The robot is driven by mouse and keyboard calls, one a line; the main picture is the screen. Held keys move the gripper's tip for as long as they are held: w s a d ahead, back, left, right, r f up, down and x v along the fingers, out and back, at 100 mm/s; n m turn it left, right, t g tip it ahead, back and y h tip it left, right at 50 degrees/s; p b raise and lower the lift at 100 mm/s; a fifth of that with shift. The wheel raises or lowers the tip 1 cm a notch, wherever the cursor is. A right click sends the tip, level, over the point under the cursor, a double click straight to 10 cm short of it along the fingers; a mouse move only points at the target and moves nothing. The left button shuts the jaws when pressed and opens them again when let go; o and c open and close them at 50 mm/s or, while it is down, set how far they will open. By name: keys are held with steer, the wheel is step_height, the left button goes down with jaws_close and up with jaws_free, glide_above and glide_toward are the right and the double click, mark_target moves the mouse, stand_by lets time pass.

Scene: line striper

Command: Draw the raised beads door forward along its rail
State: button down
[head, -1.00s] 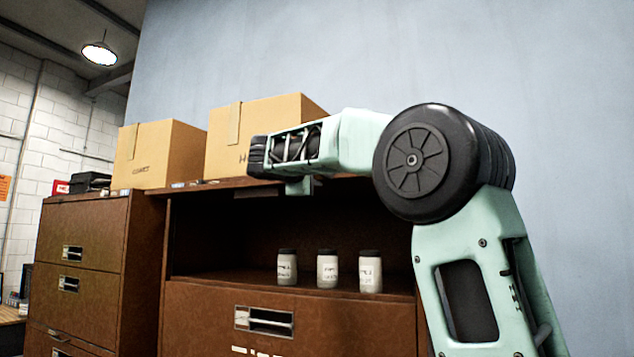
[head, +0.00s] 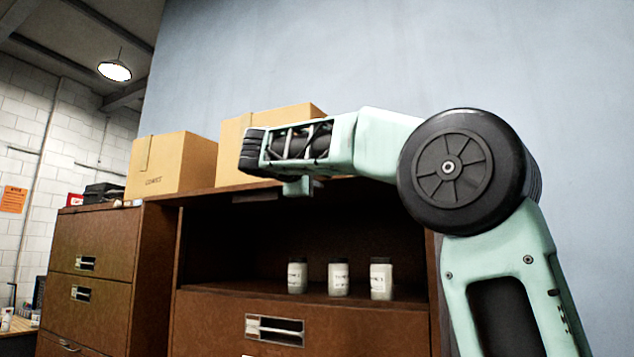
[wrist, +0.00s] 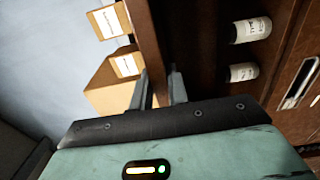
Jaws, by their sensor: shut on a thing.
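The raised door is the brown edge (wrist: 154,72) at the top of the cabinet's open compartment; most of it is hidden inside, under the cabinet top. In the head view its front edge (head: 255,198) shows as a thin strip under the top. My gripper (wrist: 160,90) is shut on this edge, one finger on each side of it. In the head view my gripper (head: 299,187) is at the top front of the compartment, mostly hidden by my wrist. I cannot tell how far the door stands out.
Three white jars (head: 338,278) with dark lids stand in the open compartment (head: 215,245), above a closed drawer with a metal handle (head: 274,330). Two cardboard boxes (head: 170,165) sit on top. Another brown cabinet (head: 95,240) stands at left. A bare wall lies behind.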

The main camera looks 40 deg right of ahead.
steer(key=shift+a, duration=0.15)
steer(key=b+v, duration=0.2)
steer(key=v, duration=0.4)
steer(key=shift+a, duration=0.4)
steer(key=shift+s+a, duration=0.15)
steer(key=shift+s, duration=0.05)
stand_by(0.4)
steer(key=shift+b+v, duration=0.35)
steer(key=shift+v, duration=2.5)
steer(key=shift+r, duration=0.15)
steer(key=c, duration=1.3)
jaws_free()
steer(key=shift+a, duration=0.2)
steer(key=o, duration=0.3)
steer(key=shift+d, duration=0.1)
steer(key=shift+o, duration=0.2)
steer(key=shift+s, duration=0.1)
